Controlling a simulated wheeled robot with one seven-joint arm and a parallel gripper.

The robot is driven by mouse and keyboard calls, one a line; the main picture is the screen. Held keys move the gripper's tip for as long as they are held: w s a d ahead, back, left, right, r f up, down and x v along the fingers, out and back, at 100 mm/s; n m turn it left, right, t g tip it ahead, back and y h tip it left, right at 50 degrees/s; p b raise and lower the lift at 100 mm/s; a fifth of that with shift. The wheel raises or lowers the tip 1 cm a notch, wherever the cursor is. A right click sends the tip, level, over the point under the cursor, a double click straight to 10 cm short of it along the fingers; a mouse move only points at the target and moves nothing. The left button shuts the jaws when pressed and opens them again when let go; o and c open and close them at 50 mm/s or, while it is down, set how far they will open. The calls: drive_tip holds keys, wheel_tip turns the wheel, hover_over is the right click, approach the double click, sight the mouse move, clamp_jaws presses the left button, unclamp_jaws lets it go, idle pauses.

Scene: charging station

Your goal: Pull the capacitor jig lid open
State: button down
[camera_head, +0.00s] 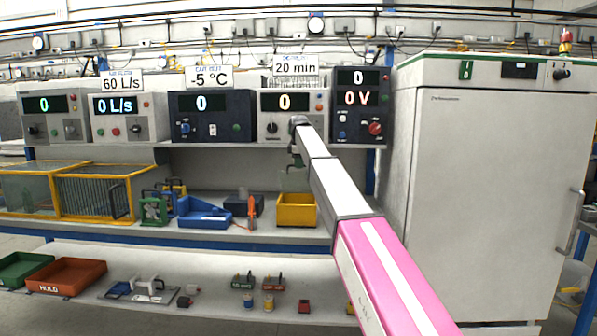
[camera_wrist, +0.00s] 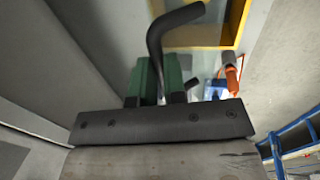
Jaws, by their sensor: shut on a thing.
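My gripper (camera_head: 297,160) hangs at the end of my arm above the bench, over the area of the yellow bin, clear of the bench top. In the wrist view its green fingers (camera_wrist: 160,80) are shut on a dark bent rod (camera_wrist: 156,45), which curves to the right at its far end. The rod touches nothing else that I can see. I cannot tell for sure which item is the capacitor jig or its lid. A small green-framed device (camera_head: 153,210) and a blue open box (camera_head: 203,214) stand on the bench to the left.
A yellow bin (camera_head: 297,212) and an upright orange-handled tool (camera_head: 252,211) stand on the bench. Instruments with displays (camera_head: 202,116) line the shelf above. A tall white cabinet (camera_head: 490,190) stands at right. Yellow-framed cases (camera_head: 92,192) fill the bench's left end.

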drive_tip(key=w, duration=0.6)
drive_tip(key=shift+w+d+r, duration=0.15)
drive_tip(key=shift+w, duration=0.25)
drive_tip(key=c, duration=1.2)
unclamp_jaws()
drive_tip(key=shift+o, duration=0.2)
drive_tip(key=shift+r, duration=0.15)
drive_tip(key=v, duration=1)
drive_tip(key=shift+r, duration=0.3)
